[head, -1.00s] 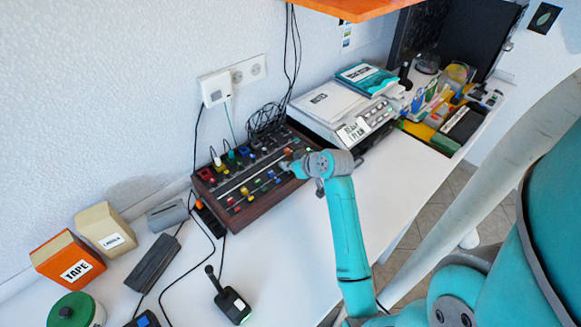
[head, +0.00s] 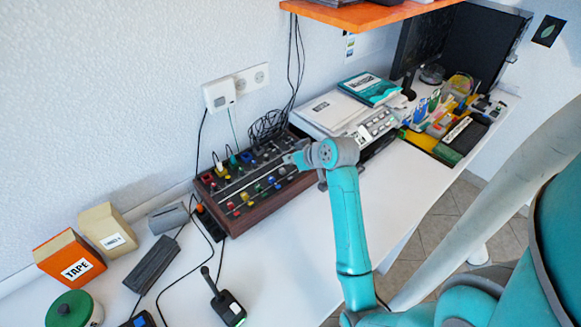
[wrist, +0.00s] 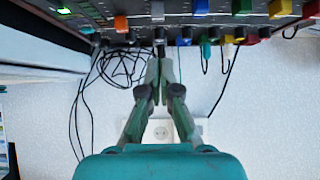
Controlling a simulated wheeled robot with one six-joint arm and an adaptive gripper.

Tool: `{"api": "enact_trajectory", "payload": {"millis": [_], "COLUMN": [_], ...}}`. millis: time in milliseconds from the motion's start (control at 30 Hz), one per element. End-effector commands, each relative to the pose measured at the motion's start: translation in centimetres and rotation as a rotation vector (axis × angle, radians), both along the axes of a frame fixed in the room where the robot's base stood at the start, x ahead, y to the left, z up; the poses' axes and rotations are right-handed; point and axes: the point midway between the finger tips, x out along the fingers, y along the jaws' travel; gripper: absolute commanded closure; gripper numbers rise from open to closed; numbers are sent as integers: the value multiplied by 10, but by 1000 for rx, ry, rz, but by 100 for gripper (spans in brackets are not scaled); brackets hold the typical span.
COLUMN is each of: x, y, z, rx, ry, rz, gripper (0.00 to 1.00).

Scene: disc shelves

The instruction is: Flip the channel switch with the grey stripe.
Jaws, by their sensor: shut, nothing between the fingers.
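The mixer-like panel (head: 268,196) has a dark wooden case and rows of coloured knobs and switches, and lies on the white desk. My gripper (head: 292,158) is over its far right part. In the wrist view my gripper (wrist: 157,82) is shut and empty, with its fingertips close to the panel's edge. A grey block (wrist: 157,11) is just past the fingertips, between an orange block (wrist: 121,23) and a blue block (wrist: 200,7). I cannot tell for sure whether it marks the grey-stripe switch. Contact is not clear, and my arm hides part of the panel in the head view.
Black cables (head: 268,127) lie behind the panel by the wall socket (head: 250,78). A white device (head: 335,112) with books stands to the right. An orange shelf (head: 362,12) hangs above. A handheld device (head: 228,307) and boxes stand at left.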

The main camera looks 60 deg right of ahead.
Motion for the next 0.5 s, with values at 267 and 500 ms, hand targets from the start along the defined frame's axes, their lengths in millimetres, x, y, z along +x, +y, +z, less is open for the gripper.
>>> {"api": "enact_trajectory", "payload": {"millis": [267, 500], "x": [-29, -39], "y": [6, 9], "z": [41, 53], "rx": [-3, -1], "ry": [-2, -1], "rz": [-3, -1], "gripper": [100, 100]}}
